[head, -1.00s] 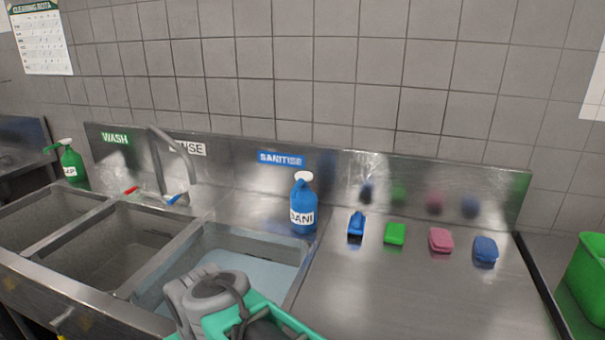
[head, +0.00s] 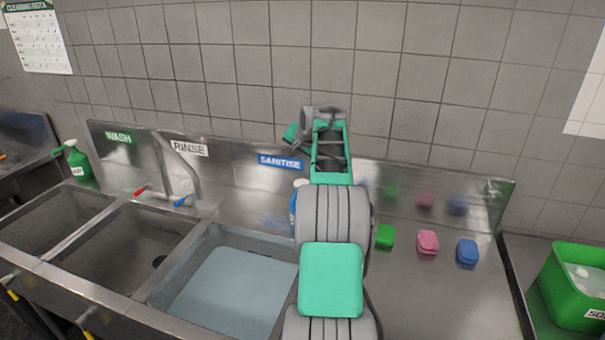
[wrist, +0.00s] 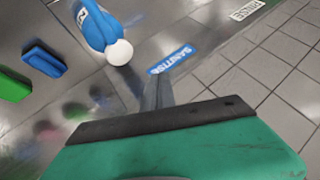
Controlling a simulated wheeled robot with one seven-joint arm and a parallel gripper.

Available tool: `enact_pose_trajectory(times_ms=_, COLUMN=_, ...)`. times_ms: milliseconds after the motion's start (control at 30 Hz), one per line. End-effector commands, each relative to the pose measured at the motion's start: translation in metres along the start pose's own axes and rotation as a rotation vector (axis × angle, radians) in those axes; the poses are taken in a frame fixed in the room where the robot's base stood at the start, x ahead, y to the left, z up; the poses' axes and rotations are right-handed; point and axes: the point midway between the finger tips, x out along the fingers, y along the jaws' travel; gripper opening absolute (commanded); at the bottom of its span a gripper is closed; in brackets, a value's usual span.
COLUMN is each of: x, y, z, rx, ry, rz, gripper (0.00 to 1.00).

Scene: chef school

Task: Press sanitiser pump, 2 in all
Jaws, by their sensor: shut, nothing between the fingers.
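The sanitiser bottle is blue with a white pump top and stands behind the right end of the sanitise basin. In the head view my arm hides most of it; only a blue sliver (head: 293,206) shows. In the wrist view the blue bottle (wrist: 88,22) and its round white pump top (wrist: 120,52) show clearly. My gripper (wrist: 157,82) is shut and empty. In the wrist view its fingertips appear beside the pump top, with a visible gap in the picture; their height above it is hard to tell.
The sanitise basin (head: 232,290) holds bluish water. A green sponge (head: 386,236), pink sponge (head: 428,242) and blue sponge (head: 467,251) lie on the drainboard. A green soap bottle (head: 78,164) stands far left. A green tub (head: 572,290) is at right. The tiled wall rises behind.

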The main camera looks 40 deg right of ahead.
Motion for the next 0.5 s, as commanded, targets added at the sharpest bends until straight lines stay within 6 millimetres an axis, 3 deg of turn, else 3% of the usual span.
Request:
enact_pose_trajectory(times_ms=33, x=-0.001, y=0.007, z=-0.014, rx=0.021, ry=0.013, rz=0.000, gripper=0.00)
enact_pose_trajectory(times_ms=133, x=0.001, y=0.015, z=-0.024, rx=0.042, ry=0.027, rz=-0.002, gripper=0.00)
enact_pose_trajectory(times_ms=500, x=0.003, y=0.016, z=-0.023, rx=0.043, ry=0.028, rz=-0.002, gripper=0.00)
